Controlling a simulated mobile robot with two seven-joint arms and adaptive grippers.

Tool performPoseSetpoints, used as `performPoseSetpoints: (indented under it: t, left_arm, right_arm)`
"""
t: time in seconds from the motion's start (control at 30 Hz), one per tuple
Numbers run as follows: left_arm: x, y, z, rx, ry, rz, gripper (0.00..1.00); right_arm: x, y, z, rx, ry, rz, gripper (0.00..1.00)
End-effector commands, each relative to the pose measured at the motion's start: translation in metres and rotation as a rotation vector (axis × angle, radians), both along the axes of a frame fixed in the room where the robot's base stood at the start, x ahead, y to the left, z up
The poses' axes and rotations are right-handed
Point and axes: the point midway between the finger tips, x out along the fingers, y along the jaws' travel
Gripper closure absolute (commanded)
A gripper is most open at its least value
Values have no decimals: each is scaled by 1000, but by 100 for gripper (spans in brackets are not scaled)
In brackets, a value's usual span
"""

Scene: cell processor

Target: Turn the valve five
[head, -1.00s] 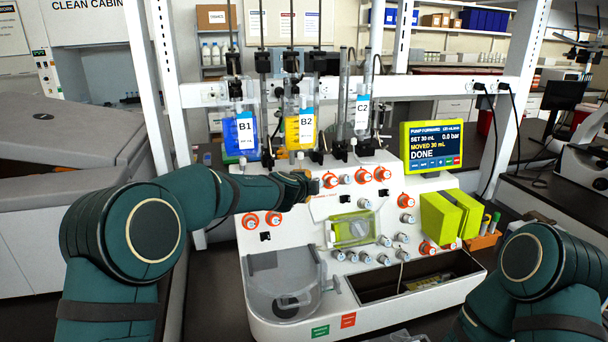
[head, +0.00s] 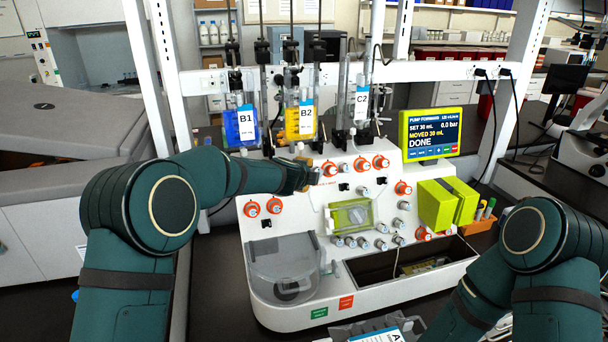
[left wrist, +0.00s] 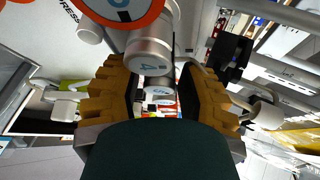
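The cell processor (head: 290,228) is a white console with several orange-ringed valves and silver knobs. My left gripper (head: 306,178) is at its upper panel, just left of an orange-ringed valve (head: 329,169). In the left wrist view, an orange-red valve cap marked 5 (left wrist: 122,12) is cut off by the top edge, above the fingers. My left gripper (left wrist: 155,95) has its two brown fingers apart there. A silver knob (left wrist: 150,50) shows at the gap, with smaller silver knobs behind it. I cannot tell whether any finger touches one. My right gripper is out of view.
Bags B1 (head: 240,125), B2 (head: 300,120) and C2 (head: 361,103) hang above the panel. The screen (head: 434,134) reads DONE. Green blocks (head: 436,205) stand on the right side. A bag marked A (head: 378,335) lies at the front edge.

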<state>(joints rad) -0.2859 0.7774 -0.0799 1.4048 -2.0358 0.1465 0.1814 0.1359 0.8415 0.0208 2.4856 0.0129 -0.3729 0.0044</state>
Motion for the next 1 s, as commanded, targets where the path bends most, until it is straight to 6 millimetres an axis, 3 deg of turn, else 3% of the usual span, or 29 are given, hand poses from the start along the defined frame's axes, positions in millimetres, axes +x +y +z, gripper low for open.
performPoseSetpoints:
  t: [0.47, 1.0]
  left_arm:
    - [-5, 2, 3, -3, 2, 1, 42]
    - [-85, 21, 46, -1, -1, 1, 42]
  right_arm:
    - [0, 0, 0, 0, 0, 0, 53]
    - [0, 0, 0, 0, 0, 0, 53]
